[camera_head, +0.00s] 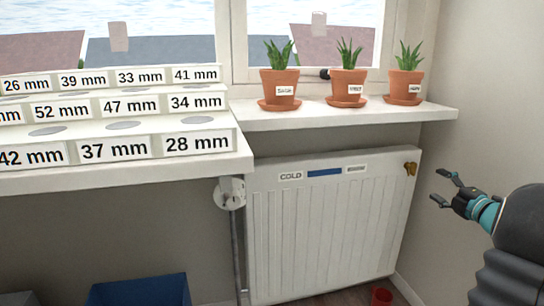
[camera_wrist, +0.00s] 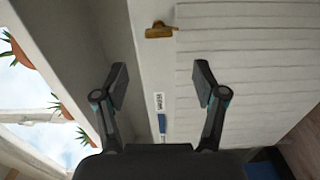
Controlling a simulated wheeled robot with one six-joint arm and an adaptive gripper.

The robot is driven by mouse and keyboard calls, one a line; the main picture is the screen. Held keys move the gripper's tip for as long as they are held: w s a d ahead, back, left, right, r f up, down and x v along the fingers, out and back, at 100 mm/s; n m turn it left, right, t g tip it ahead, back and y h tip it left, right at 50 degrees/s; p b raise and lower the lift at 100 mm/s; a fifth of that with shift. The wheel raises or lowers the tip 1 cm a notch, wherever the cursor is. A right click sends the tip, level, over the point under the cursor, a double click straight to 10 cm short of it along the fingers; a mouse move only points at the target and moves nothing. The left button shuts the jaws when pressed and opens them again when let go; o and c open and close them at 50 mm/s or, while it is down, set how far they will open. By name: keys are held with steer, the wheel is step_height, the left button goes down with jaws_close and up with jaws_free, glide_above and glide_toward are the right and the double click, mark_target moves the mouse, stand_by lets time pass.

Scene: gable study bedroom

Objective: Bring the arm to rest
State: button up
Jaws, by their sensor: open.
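My gripper (camera_head: 445,187) is at the right of the head view, in front of the right wall and to the right of the radiator (camera_head: 325,225). Its two fingers are spread apart with nothing between them. In the wrist view my gripper (camera_wrist: 160,85) also shows open and empty. The radiator (camera_wrist: 245,70) fills the right of that view, with its brass valve (camera_wrist: 159,30) at the top. The fingers look apart from the radiator, but the exact gap is hard to tell.
Three potted plants (camera_head: 347,86) stand on the windowsill (camera_head: 335,114). A stepped rack (camera_head: 120,150) with millimetre labels is at the left. The space just around the gripper looks clear.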

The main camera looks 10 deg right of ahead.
steer(key=s+d+f+m+g+h, duration=0.1)
steer(key=d+f+m+g+h, duration=0.1)
steer(key=d+f+m+h, duration=0.4)
steer(key=s+f+m+g+h+p, duration=0.1)
steer(key=s+f+m+g+h, duration=0.25)
steer(key=s+m+g, duration=0.6)
steer(key=s+a+r+m+g+y+p, duration=0.15)
steer(key=s+a, duration=0.25)
steer(key=a, duration=0.7)
steer(key=s+a+r+m+g+y+p, duration=0.1)
steer(key=s+a+m+y+p, duration=0.3)
steer(key=a, duration=0.7)
steer(key=s+a+r+m+g, duration=0.15)
steer(key=s+a, duration=0.35)
steer(key=a, duration=0.6)
steer(key=s+a+r+n+t+y+p, duration=0.1)
steer(key=s+a+r+n+p, duration=0.1)
steer(key=a, duration=0.6)
steer(key=s+a+r+n+t+y+p, duration=0.1)
steer(key=s+a+r+n+t+p, duration=0.1)
steer(key=a+r, duration=0.4)
steer(key=s+a, duration=0.1)
steer(key=a, duration=0.1)
steer(key=shift+s+a+r+y, duration=0.25)
steer(key=shift+s+a+y, duration=0.1)
steer(key=shift+s+y, duration=0.05)
steer(key=shift+c, duration=0.3)
